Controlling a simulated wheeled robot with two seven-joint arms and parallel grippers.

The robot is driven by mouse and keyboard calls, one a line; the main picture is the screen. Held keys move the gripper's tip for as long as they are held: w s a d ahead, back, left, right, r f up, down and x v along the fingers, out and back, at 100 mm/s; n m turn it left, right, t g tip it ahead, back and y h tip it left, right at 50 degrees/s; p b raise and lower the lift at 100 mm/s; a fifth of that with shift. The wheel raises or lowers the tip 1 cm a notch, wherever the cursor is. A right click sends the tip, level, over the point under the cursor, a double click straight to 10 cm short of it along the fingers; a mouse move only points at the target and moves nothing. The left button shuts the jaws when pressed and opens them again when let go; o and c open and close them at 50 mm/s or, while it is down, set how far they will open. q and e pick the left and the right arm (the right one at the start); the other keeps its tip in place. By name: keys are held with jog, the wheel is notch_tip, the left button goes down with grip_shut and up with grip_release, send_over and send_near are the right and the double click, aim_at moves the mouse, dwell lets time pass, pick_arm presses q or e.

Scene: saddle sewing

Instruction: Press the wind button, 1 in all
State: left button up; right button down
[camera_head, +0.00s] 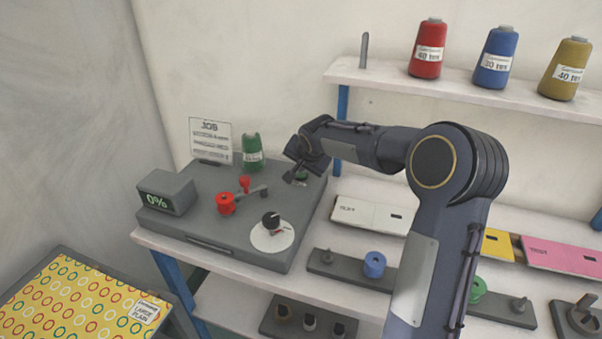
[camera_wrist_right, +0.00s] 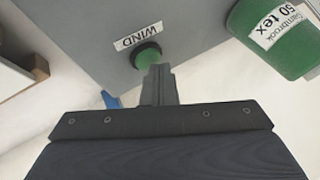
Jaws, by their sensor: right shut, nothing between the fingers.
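The green wind button (camera_wrist_right: 147,56) sits on the grey winder box (camera_head: 205,205), with a small WIND label (camera_wrist_right: 138,36) beside it in the right wrist view. In the head view the button (camera_head: 301,175) shows just below my right gripper (camera_head: 292,178). My right gripper's closed fingertips (camera_wrist_right: 160,70) are at the button's near edge in the wrist view; I cannot tell whether they touch it. The right gripper holds nothing. My left gripper is not in view.
The box carries a 0% display (camera_head: 166,192), a red bobbin (camera_head: 226,204), a dial (camera_head: 271,232) and a green thread cone (camera_head: 252,152) close to my right gripper. A shelf (camera_head: 390,84) with thread cones is behind my arm. A job card (camera_head: 211,140) stands at the back.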

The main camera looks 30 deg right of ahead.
aim_at(301, 175)
dwell(0.3)
jog(key=shift+r+p, duration=0.55)
jog(key=shift+r, duration=0.35)
jog(key=shift+r+p, duration=1.6)
jog(key=shift+r, duration=0.85)
